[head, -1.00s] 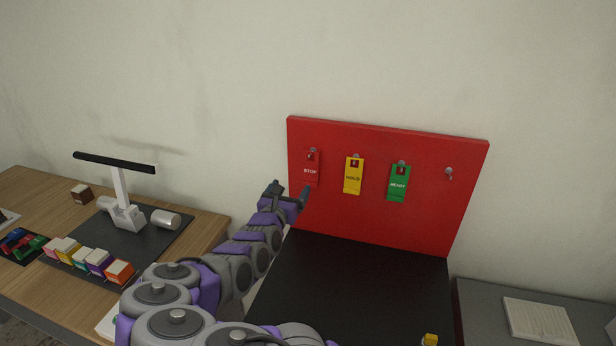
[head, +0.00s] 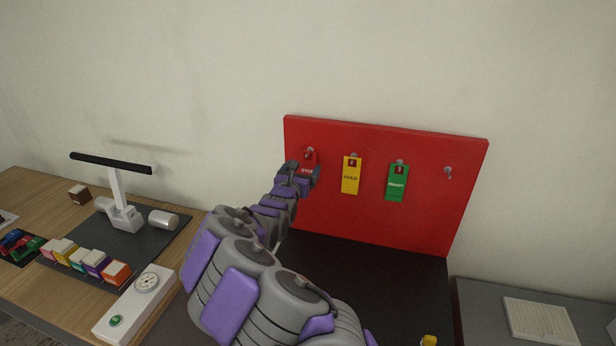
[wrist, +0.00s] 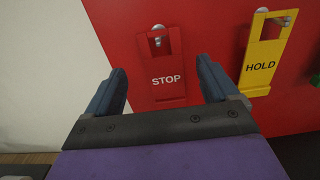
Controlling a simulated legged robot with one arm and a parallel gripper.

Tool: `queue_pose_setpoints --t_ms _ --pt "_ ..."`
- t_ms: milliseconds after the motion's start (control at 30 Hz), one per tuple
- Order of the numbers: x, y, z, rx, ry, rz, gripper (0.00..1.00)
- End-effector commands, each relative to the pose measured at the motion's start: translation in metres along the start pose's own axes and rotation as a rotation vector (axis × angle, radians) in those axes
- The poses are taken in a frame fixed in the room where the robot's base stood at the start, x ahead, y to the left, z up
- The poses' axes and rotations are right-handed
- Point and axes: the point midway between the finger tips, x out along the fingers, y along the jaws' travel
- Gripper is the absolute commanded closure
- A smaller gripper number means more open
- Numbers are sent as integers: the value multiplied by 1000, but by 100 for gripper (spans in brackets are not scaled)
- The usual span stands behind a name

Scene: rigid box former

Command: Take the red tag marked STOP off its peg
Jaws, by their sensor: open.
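The red STOP tag (head: 309,160) hangs on its peg at the left end of the red board (head: 430,210). In the wrist view the STOP tag (wrist: 164,78) hangs from a metal peg (wrist: 157,36) through a hole at its top. My gripper (head: 303,172) is open in front of the tag and covers its lower part in the head view. In the wrist view the two fingers (wrist: 162,82) stand either side of the tag, with gaps between. I cannot tell how far they are from the board.
The yellow HOLD tag (head: 351,176) hangs just right of the STOP tag, and the green READY tag (head: 397,183) beyond it. A bare peg (head: 448,171) is at the right. A wooden table (head: 45,200) with several blocks is at the left.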

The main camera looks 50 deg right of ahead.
Motion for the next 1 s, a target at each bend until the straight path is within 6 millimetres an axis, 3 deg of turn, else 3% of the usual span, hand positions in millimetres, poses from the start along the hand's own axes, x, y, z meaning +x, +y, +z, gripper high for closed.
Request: queue_pose_setpoints --t_ms 233,567,1000 --pt "32 -3 0 3 -1 -1 13" --pt "37 -2 1 -2 -3 0 13" --pt "38 -3 0 -1 -1 0 55"
